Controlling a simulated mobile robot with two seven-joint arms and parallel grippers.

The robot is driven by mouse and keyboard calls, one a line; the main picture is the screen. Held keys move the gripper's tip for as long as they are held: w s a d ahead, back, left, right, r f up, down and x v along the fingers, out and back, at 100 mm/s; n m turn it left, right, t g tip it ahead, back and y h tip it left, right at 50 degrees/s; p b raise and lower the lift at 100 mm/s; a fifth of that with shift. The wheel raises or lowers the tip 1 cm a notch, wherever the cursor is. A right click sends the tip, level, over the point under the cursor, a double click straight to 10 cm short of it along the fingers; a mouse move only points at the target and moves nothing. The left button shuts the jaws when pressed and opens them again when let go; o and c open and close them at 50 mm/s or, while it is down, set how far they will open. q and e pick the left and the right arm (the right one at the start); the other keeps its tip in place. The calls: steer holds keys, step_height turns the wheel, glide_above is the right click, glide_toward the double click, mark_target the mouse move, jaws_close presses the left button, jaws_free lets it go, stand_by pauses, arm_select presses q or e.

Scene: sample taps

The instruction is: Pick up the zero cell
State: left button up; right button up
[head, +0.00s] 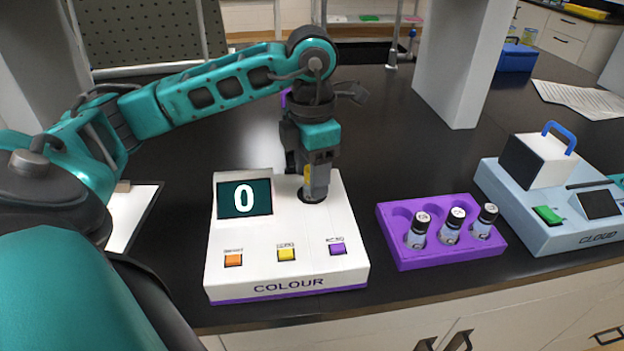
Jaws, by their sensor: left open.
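My left gripper (315,182) points down at the round dark well (311,197) of the white colour meter (290,222), its fingertips at or just over the opening. Its jaws are open; the gap between them is hard to see. Any cell in the well is hidden by the gripper. The meter's screen (245,198) reads 0. My right gripper is not visible.
A pale blue cloud meter (537,233) with a blue-handled white lid (540,160) stands at the right. A white pillar (462,62) rises behind the rack. A clipboard (130,213) lies left of the colour meter. The black bench between meter and rack is clear.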

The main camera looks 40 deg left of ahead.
arm_select(q)
steer(key=shift+c, duration=0.2)
steer(key=c, duration=0.9)
